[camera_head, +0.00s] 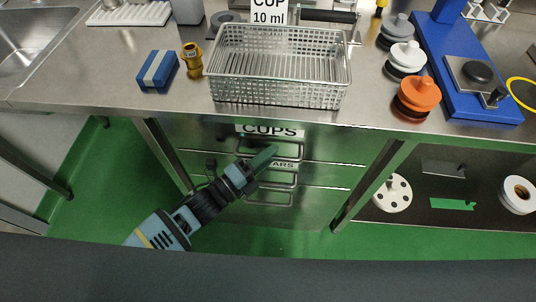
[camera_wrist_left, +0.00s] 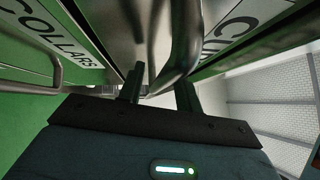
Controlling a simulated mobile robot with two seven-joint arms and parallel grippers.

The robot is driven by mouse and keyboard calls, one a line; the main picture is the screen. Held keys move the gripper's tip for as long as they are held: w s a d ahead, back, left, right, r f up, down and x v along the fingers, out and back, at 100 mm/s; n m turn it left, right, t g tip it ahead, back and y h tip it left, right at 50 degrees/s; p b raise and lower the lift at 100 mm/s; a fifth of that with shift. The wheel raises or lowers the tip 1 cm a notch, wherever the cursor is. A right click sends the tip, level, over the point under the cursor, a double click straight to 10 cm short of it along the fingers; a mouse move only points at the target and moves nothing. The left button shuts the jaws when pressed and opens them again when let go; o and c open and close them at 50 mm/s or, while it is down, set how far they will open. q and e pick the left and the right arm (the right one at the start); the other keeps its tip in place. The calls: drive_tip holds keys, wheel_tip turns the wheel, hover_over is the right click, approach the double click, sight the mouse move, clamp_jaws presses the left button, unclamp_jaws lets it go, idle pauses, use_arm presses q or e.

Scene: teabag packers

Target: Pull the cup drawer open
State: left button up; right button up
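The cup drawer is the top one under the counter, marked by a CUPS label (camera_head: 269,130); its front looks flush with the cabinet. Its metal bar handle (camera_head: 287,147) sits below the label and also shows in the left wrist view (camera_wrist_left: 178,48). My left gripper (camera_head: 264,158) reaches up from the lower left to this handle. In the left wrist view its two fingers (camera_wrist_left: 160,92) stand apart, with the handle bar running between them; I see no clear grip on it. My right gripper is not in view.
A COLLARS drawer (camera_head: 283,165) lies just below, its label also in the left wrist view (camera_wrist_left: 78,48). Another handle (camera_head: 269,198) is lower. A wire basket (camera_head: 279,98) stands on the counter above. Green floor (camera_head: 105,180) is clear at left; an open shelf (camera_head: 450,215) is at right.

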use_arm(q)
drive_tip(key=shift+w+d, duration=0.1)
drive_tip(key=shift+c, duration=0.4)
clamp_jaws()
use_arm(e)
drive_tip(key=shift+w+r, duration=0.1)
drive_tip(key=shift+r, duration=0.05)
use_arm(q)
drive_tip(key=s+a+p, duration=0.1)
drive_tip(key=s+p, duration=0.2)
drive_tip(key=s, duration=2.3)
drive_tip(key=shift+s+a, duration=0.25)
drive_tip(key=shift+a, duration=0.05)
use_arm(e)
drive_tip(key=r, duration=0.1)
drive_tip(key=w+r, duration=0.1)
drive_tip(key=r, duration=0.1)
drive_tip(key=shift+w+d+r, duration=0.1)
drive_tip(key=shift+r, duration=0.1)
use_arm(q)
drive_tip(key=shift+o, duration=0.4)
unclamp_jaws()
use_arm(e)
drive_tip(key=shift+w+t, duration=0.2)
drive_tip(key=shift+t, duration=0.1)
